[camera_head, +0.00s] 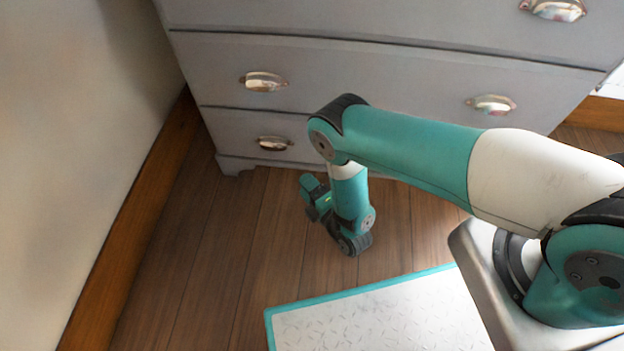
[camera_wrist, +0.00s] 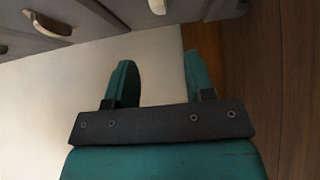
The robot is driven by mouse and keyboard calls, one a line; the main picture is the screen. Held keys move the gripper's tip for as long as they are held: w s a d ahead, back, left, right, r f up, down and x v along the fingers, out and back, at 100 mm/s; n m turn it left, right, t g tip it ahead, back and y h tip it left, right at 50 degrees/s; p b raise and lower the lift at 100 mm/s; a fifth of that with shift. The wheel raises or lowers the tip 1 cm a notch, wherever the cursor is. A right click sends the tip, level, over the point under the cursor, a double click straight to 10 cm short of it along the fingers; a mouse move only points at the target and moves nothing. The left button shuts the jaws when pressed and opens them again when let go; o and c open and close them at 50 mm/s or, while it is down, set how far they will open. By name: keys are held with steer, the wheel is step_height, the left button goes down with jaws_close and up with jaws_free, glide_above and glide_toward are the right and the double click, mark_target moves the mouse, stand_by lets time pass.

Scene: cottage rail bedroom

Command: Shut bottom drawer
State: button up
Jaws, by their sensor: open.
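The grey chest of drawers stands at the back in the head view. Its bottom drawer (camera_head: 232,121) is the lowest front, with a metal cup handle (camera_head: 273,143); my arm covers part of its right side. The drawer front looks flush or nearly flush with the one above; I cannot tell whether a small gap remains. My gripper (camera_head: 313,190) is low over the floor, in front of the chest and apart from it. In the wrist view my gripper (camera_wrist: 160,78) has its two fingers spread, with nothing between them.
The drawer above has two cup handles (camera_head: 263,81). A pale wall (camera_head: 85,110) with a wooden baseboard (camera_head: 130,225) runs along the left. Wooden floor (camera_head: 225,240) lies clear between wall and chest. The wrist view shows a grey drawer front with a handle (camera_wrist: 48,25) at upper left.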

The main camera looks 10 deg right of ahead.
steer(key=p+v, duration=0.1)
steer(key=p, duration=0.1)
steer(key=shift+s+d+r+p, duration=0.1)
steer(key=shift+s+d+p, duration=0.05)
steer(key=shift+s+p, duration=0.15)
stand_by(0.5)
